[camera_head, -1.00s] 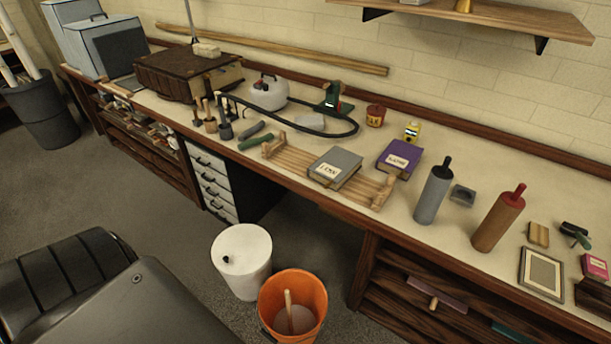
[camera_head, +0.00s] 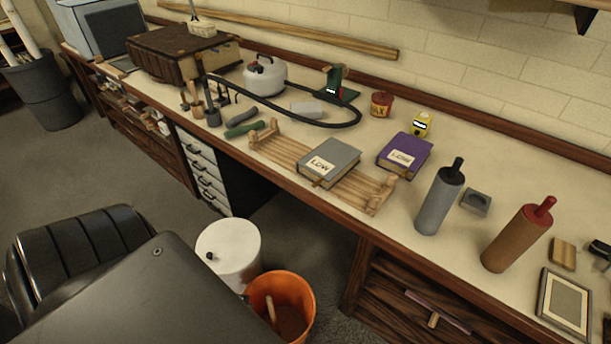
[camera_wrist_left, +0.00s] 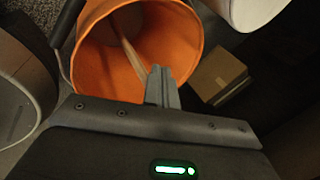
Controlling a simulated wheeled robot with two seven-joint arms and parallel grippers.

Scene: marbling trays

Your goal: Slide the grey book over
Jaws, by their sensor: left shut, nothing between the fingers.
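The grey book (camera_head: 336,154) lies flat on a slatted wooden rack (camera_head: 268,146) near the bench's front edge. It has a pale label on its cover. A purple book (camera_head: 413,147) lies to its right on the bench top, apart from it. My left gripper (camera_wrist_left: 162,85) shows in the left wrist view. Its fingers are together and empty, in front of the orange bucket and away from the grey book. I cannot make out its fingers in the head view. My right gripper is not in view.
An orange bucket (camera_head: 304,300) with a stick in it and a white bucket (camera_head: 228,250) stand on the floor before the bench. A black hose (camera_head: 352,121) curves behind the rack.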

